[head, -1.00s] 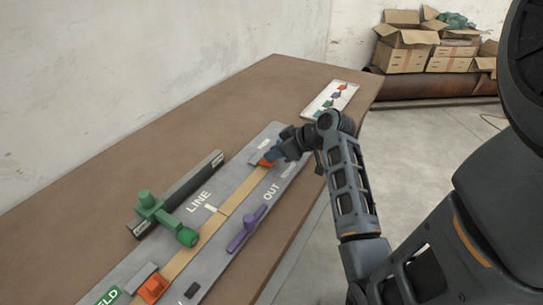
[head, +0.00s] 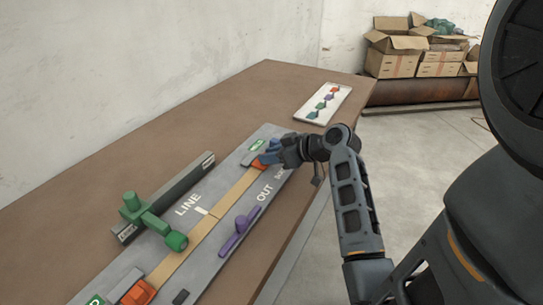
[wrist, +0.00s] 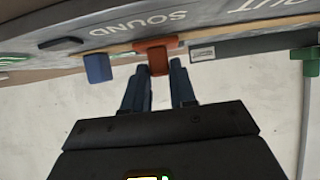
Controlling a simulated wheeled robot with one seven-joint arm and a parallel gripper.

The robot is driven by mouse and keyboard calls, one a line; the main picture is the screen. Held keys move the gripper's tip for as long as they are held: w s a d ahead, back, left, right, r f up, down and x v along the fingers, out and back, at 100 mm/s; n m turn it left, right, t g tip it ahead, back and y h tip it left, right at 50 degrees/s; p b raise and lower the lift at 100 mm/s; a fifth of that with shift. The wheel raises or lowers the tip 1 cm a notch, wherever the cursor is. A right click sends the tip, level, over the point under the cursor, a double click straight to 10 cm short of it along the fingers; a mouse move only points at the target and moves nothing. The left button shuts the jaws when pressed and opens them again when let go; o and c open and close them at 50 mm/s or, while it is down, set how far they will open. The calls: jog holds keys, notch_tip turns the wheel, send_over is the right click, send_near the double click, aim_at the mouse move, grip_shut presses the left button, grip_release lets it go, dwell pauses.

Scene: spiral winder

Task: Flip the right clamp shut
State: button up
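The right clamp (head: 257,165) is an orange piece at the far end of the tan strip, with a small grey plate beside it. A green label (head: 258,145) shows beyond the plate. My gripper (head: 268,157) is at this clamp, reaching in from the right, and partly hides it. In the wrist view, the orange piece (wrist: 157,55) is straight ahead, its narrow end between the tips of my two blue fingers (wrist: 160,75). The fingers stand apart; whether they touch it is hard to tell. The left clamp (head: 138,293) is orange, at the near end.
A green slider (head: 150,215) sits on a grey bar left of the strip. A purple lever (head: 238,232) lies to its right. A white card with coloured shapes (head: 323,103) lies farther back. The brown tabletop (head: 245,98) behind the board is clear.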

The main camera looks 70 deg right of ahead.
jog(key=o, duration=0.4)
jog(key=shift+s, duration=0.1)
jog(key=v, duration=0.7)
jog(key=shift+s, duration=0.25)
jog(key=shift+s+r, duration=0.1)
jog(key=shift+r, duration=0.05)
